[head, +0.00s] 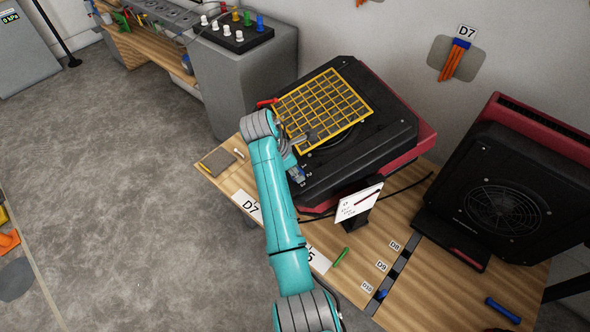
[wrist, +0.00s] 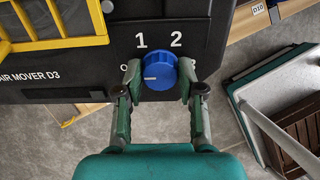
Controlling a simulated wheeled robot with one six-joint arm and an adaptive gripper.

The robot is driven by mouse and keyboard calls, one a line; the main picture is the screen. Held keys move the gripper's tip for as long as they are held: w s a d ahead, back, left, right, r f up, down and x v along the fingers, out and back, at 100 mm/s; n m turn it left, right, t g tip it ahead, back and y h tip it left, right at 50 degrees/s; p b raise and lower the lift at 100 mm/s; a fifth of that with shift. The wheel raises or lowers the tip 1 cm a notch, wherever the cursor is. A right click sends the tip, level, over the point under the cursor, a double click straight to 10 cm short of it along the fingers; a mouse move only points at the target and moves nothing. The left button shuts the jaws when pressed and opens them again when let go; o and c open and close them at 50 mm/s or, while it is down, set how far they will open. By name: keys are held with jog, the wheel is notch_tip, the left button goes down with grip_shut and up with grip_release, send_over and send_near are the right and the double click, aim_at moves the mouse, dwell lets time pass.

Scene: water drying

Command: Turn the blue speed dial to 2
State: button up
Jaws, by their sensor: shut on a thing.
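The blue speed dial (wrist: 160,72) sits on the black front panel of the air mover (wrist: 60,88), in the middle of the wrist view. Its white mark points left, toward a label that starts like an O and is partly hidden. Labels 1 and 2 stand above the dial; another label on the right is mostly covered by a finger. My gripper (wrist: 160,66) has one finger on each side of the dial and is shut on it. In the head view the air mover (head: 385,118) lies on the wooden bench, with my gripper (head: 294,168) at its front left edge.
A yellow grid frame (head: 322,106) lies on top of the air mover. A sign on a stand (head: 357,203), a green marker (head: 340,257) and a second black fan unit (head: 500,205) are to the right. Open floor lies left of the bench.

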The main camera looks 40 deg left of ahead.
jog(key=shift+m, duration=0.3)
jog(key=m, duration=0.5)
jog(key=shift+m, duration=0.3)
jog(key=m, duration=0.5)
jog(key=shift+g, duration=0.3)
jog(key=m, duration=0.6)
jog(key=shift+s+m, duration=0.1)
jog(key=shift+m, duration=0.3)
jog(key=m, duration=0.5)
jog(key=shift+m, duration=0.3)
jog(key=o, duration=1.1)
jog(key=shift+o, duration=0.2)
